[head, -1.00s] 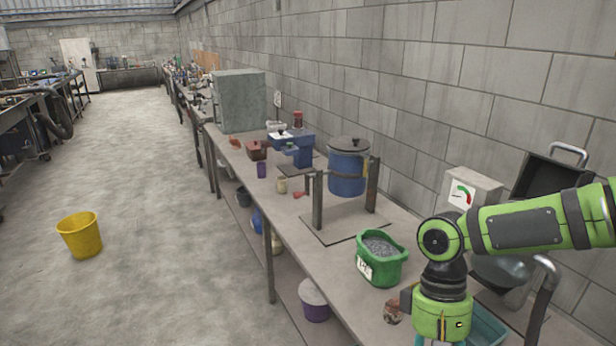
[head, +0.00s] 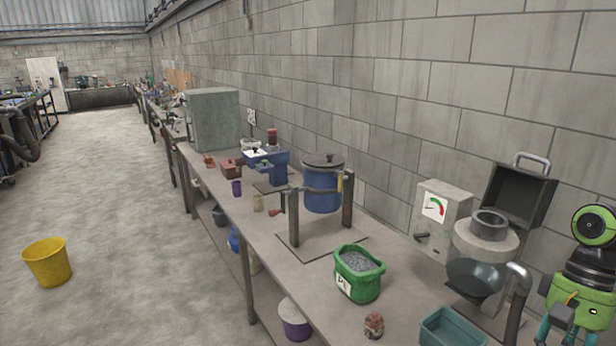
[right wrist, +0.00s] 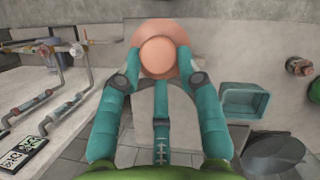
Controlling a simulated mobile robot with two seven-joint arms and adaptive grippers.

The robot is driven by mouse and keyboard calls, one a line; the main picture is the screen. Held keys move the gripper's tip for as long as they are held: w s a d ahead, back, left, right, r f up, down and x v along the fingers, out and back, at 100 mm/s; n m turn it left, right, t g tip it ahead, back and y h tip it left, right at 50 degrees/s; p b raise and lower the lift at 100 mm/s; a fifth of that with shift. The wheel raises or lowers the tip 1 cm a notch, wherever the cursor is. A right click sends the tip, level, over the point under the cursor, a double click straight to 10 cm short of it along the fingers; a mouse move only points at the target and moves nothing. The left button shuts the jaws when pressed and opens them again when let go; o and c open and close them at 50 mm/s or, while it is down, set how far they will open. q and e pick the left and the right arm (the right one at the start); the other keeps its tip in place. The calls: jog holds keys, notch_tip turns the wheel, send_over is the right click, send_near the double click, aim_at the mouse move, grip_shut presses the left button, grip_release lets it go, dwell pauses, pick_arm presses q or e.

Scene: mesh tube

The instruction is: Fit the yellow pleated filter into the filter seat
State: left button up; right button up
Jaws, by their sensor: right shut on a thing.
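My right gripper (right wrist: 159,68) is shut on a smooth salmon-coloured thing (right wrist: 158,28) with a wide body and a rounder, narrower end, in the right wrist view. A grey ring (head: 489,224) on a pale round housing, which may be the filter seat, stands below a raised dark lid (head: 521,196). My left gripper is not in view.
A green tub of grey granules (head: 359,274), a small brownish lump (head: 374,325) and a teal bin (head: 452,329) stand on the bench near the gripper. A gauge box (head: 442,212) stands by the wall. A blue lidded pot (head: 322,187) hangs in a frame farther back.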

jog(key=shift+m+t+y, duration=0.3)
jog(key=shift+m, duration=0.4)
jog(key=s+d, duration=0.1)
jog(key=s+f, duration=0.1)
jog(key=s+d, duration=0.1)
jog(key=shift+s+d+f, duration=0.15)
jog(key=shift+d+f, duration=0.15)
jog(key=shift+f, duration=0.1)
jog(key=x, duration=0.3)
jog(key=shift+s+a+f, duration=0.15)
jog(key=shift+s+f, duration=0.05)
jog(key=shift+s, duration=0.1)
jog(key=w+a+n+g+h, duration=0.1)
jog(key=w+a+n, duration=0.3)
jog(key=a, duration=0.8)
jog(key=w+a+n+h, duration=0.2)
jog(key=w+a+n, duration=0.15)
jog(key=a, duration=0.85)
jog(key=f+b, duration=1.2)
jog(key=shift+d+f, duration=0.25)
jog(key=shift+f, duration=0.15)
